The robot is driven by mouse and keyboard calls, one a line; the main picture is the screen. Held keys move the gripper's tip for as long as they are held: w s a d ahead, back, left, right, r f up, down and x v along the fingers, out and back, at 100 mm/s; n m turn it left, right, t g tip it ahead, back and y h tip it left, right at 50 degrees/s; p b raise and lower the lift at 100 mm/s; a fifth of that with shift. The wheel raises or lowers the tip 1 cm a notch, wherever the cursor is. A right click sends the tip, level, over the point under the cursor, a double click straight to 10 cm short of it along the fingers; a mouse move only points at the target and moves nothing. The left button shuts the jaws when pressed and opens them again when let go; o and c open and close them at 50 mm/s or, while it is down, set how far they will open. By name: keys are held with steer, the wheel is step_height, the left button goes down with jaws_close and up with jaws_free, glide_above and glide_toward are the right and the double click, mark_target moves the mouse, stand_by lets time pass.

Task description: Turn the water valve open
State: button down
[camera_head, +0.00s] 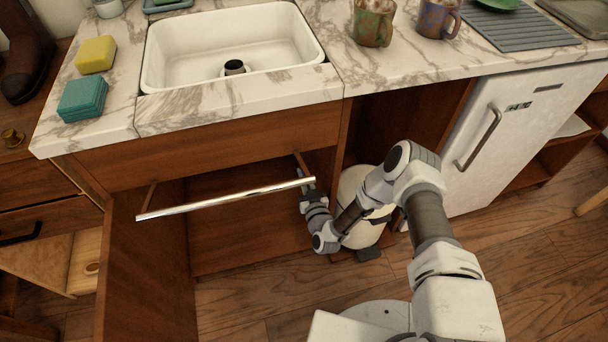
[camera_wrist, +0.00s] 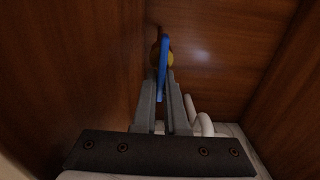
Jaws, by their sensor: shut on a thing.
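The handle stands upright, seen edge-on, near the cabinet's back corner. My gripper (camera_wrist: 162,88) is shut on the blue handle, with one grey finger on each side of it. In the head view my gripper (camera_head: 306,184) reaches into the open space under the sink (camera_head: 232,45), by the right end of a bright metal bar. The valve is hidden there.
Wooden walls close in around my gripper. White pipes (camera_wrist: 205,123) lie just right of the fingers. The metal bar (camera_head: 225,199) crosses the cabinet opening. A white container (camera_head: 352,185) and a small fridge (camera_head: 520,130) are at right.

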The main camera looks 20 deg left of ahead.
steer(key=shift+d+m, duration=0.1)
steer(key=shift+m, duration=0.6)
steer(key=c, duration=1)
jaws_free()
steer(key=shift+w, duration=0.1)
steer(key=shift+o, duration=0.2)
steer(key=shift+d, duration=0.1)
